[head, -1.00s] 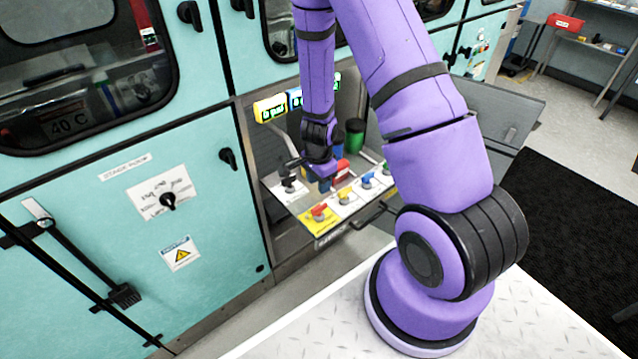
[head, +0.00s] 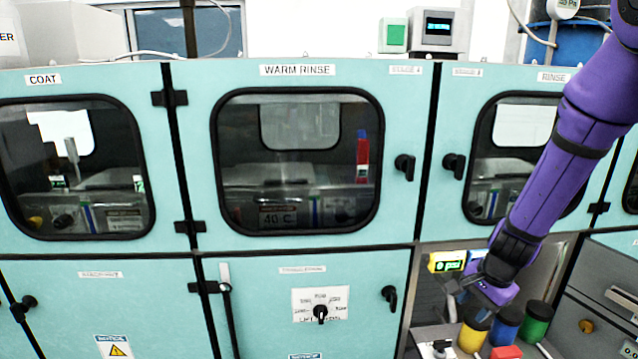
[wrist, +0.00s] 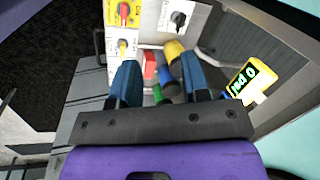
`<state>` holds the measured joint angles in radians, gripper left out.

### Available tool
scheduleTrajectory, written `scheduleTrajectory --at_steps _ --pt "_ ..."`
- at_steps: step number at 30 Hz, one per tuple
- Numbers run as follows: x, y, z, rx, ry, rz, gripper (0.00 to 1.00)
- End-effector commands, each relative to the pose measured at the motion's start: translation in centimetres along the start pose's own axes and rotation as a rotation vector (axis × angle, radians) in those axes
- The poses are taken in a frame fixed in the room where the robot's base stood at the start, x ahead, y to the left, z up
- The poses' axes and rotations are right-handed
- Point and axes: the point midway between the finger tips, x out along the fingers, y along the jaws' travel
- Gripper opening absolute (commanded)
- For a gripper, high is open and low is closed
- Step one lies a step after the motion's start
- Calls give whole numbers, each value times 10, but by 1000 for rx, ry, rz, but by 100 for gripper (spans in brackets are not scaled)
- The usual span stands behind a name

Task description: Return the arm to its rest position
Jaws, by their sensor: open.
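My purple arm (head: 560,150) comes in from the right edge in the head view and reaches down to the open bay at the lower right. My gripper (head: 452,290) is in front of that bay, near a yellow display (head: 447,262). In the wrist view my gripper (wrist: 160,80) has its two blue fingers spread apart, with nothing held between them. Beyond the fingers are the knob panel (wrist: 150,35) and several coloured cylinders, apart from the fingers as far as I can tell.
Closed teal cabinets carry a COAT door (head: 70,165), a WARM RINSE door (head: 297,163) and black latches. The bay holds a yellow cylinder (head: 474,332), a blue cylinder (head: 506,325), a green cylinder (head: 536,323) and a red block (head: 506,352). A dark mat (wrist: 50,60) covers floor.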

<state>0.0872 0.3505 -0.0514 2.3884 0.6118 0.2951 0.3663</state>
Motion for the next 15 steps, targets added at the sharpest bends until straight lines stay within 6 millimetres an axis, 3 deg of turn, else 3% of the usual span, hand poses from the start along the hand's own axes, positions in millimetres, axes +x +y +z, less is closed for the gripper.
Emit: scheduleTrajectory --at_steps 1,7,15 --pt "-19 -5 5 -47 4 -23 43" --pt "-80 -10 28 -232 11 -75 43" --pt "-156 1 61 -479 50 -118 43"
